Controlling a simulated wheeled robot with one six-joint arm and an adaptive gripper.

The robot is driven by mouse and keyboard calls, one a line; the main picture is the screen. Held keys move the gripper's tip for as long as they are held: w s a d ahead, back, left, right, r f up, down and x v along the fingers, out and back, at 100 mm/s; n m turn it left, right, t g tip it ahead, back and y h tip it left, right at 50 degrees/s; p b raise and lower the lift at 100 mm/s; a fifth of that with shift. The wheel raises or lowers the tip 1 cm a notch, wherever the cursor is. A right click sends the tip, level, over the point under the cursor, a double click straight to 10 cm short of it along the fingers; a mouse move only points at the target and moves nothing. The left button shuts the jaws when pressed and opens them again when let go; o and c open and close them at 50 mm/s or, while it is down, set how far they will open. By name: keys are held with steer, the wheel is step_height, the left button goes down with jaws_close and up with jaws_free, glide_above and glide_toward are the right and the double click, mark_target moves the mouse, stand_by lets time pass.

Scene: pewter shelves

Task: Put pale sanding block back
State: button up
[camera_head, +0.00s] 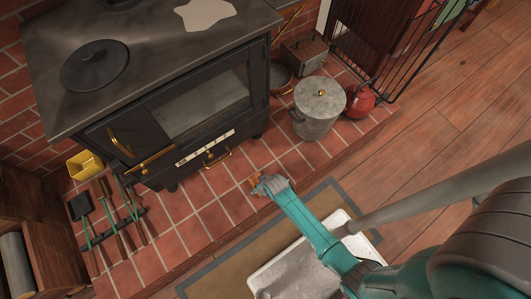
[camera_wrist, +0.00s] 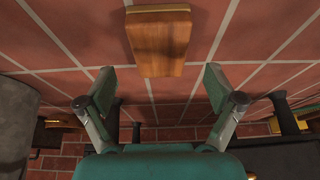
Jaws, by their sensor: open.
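A wooden block (camera_wrist: 160,45), orange-brown with a pale strip along its far edge, lies on the red tiles in the wrist view. It looks like the sanding block, though most of it is not pale. In the head view only a small brown bit of it (camera_head: 256,181) shows beside my gripper (camera_head: 268,185). In the wrist view my gripper (camera_wrist: 160,82) is open and empty. Its fingers are spread to either side of the block's near end, and the block lies mostly beyond the fingertips. No contact shows.
A black stove (camera_head: 190,110) stands behind the tiled hearth. A grey lidded pot (camera_head: 318,115), a red kettle (camera_head: 361,101) and a yellow container (camera_head: 85,165) stand around it. Fire tools (camera_head: 108,215) lie at left. A whitish tray (camera_head: 300,272) rests on the bordered mat (camera_head: 238,268) below my arm.

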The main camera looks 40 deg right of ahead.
steer(key=v, duration=0.6)
steer(key=shift+r, duration=0.35)
steer(key=shift+s, duration=0.15)
steer(key=s+r+t, duration=0.5)
steer(key=s+r, duration=0.9)
steer(key=s, duration=0.1)
steer(key=s+r+t, duration=0.2)
steer(key=s+r, duration=0.2)
steer(key=r, duration=0.8)
steer(key=s+r+t, duration=0.3)
steer(key=r, duration=0.9)
steer(key=shift+s+r, duration=0.35)
steer(key=shift+s, duration=0.05)
